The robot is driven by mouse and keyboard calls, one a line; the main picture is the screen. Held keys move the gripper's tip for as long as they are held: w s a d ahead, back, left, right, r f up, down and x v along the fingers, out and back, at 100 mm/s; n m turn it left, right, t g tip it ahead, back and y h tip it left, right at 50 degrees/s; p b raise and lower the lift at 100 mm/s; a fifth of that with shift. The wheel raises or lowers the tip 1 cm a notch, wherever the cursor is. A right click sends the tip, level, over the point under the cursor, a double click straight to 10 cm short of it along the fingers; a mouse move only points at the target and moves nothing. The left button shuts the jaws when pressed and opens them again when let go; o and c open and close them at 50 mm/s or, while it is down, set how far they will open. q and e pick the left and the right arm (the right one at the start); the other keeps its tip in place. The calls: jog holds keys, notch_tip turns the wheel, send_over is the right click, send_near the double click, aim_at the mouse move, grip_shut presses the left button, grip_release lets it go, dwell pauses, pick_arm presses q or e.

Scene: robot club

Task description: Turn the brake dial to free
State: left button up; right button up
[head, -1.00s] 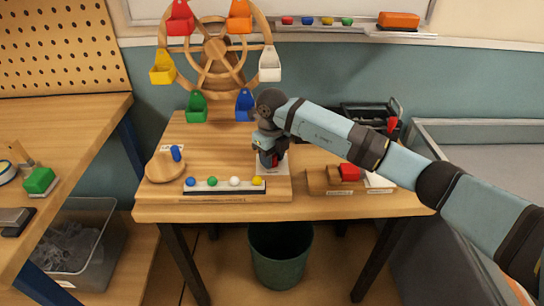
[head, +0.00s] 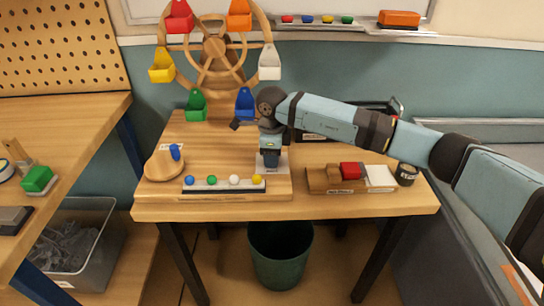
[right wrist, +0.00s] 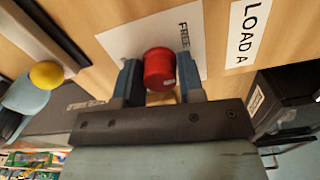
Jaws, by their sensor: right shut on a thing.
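The brake dial's red knob (right wrist: 159,68) stands on a white plate (right wrist: 135,38) marked FREE in the right wrist view. My right gripper (right wrist: 160,85) has one finger on each side of the knob and is shut on it. In the head view the right gripper (head: 270,158) reaches down over the dial's pale grey plate (head: 271,168), at the right of the wooden board. It hides the knob there. I cannot tell exactly where the dial points. My left gripper is not in view.
A wooden Ferris wheel (head: 215,55) with coloured buckets stands behind. A strip of coloured balls (head: 223,190) and a round wooden piece with a blue peg (head: 164,165) lie left. A red block (head: 351,170) and a dark can (head: 406,174) stand right.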

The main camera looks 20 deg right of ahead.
jog(key=n, duration=0.2)
jog(key=shift+n, duration=0.3)
jog(key=shift+n+b, duration=0.4)
jog(key=shift+n, duration=0.6)
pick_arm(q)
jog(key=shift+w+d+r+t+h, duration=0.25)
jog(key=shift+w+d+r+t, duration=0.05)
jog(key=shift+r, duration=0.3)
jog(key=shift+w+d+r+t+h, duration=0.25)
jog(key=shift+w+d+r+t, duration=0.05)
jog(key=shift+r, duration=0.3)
pick_arm(e)
jog(key=shift+n, duration=0.6)
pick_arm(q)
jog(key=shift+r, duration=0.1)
pick_arm(e)
jog(key=o, duration=0.9)
jog(key=shift+r, duration=0.1)
